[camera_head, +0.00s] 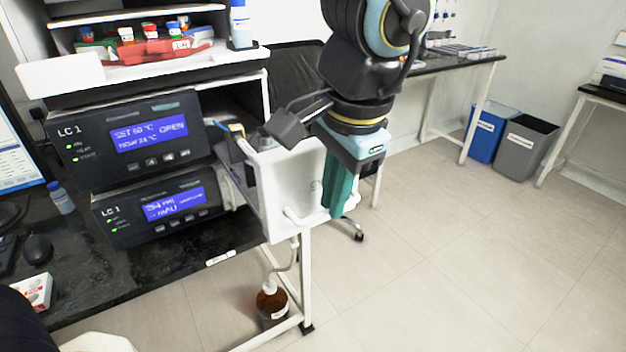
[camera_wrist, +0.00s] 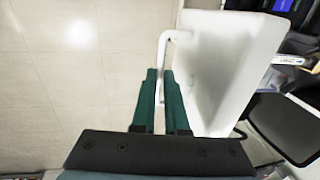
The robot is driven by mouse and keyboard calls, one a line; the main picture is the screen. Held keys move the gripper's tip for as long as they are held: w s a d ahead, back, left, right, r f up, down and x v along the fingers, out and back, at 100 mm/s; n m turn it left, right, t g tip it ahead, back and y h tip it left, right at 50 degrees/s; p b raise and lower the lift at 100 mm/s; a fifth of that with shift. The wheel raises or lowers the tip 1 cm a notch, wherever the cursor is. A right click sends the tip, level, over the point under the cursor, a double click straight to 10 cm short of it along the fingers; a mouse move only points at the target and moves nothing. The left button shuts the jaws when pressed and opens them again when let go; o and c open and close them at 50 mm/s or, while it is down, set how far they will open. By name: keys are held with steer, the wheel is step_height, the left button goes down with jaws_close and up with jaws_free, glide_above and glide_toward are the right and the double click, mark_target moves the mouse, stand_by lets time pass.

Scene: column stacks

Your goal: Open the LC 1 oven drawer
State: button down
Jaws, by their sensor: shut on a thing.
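The LC 1 oven has two dark panels; the upper panel (camera_head: 128,138) reads OPEN on its blue display. The drawer's white front (camera_head: 292,180) stands well out to the right of the panels, with the drawer body and some contents partly visible behind it. It also shows in the wrist view (camera_wrist: 232,65). A white bar handle (camera_head: 298,217) is on its outer face. My gripper (camera_head: 338,208) points down with teal fingers at the handle. In the wrist view, the handle (camera_wrist: 164,55) runs between the fingers (camera_wrist: 160,78), which are shut on it.
A lower LC 1 panel (camera_head: 158,208) sits beneath. A brown bottle (camera_head: 271,300) stands on the low frame under the drawer. A dark chair (camera_head: 305,75) is behind the arm. Blue (camera_head: 489,130) and grey (camera_head: 524,148) bins stand back right. The floor at right is clear.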

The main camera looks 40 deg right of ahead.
steer(key=shift+s+a, duration=0.1)
steer(key=shift+s, duration=0.8)
steer(key=c, duration=0.9)
jaws_free()
steer(key=shift+c, duration=0.2)
step_height(320, 180, up, 11)
steer(key=s+b, duration=0.1)
steer(key=s, duration=0.1)
steer(key=shift+f, duration=0.2)
steer(key=shift+a, duration=0.1)
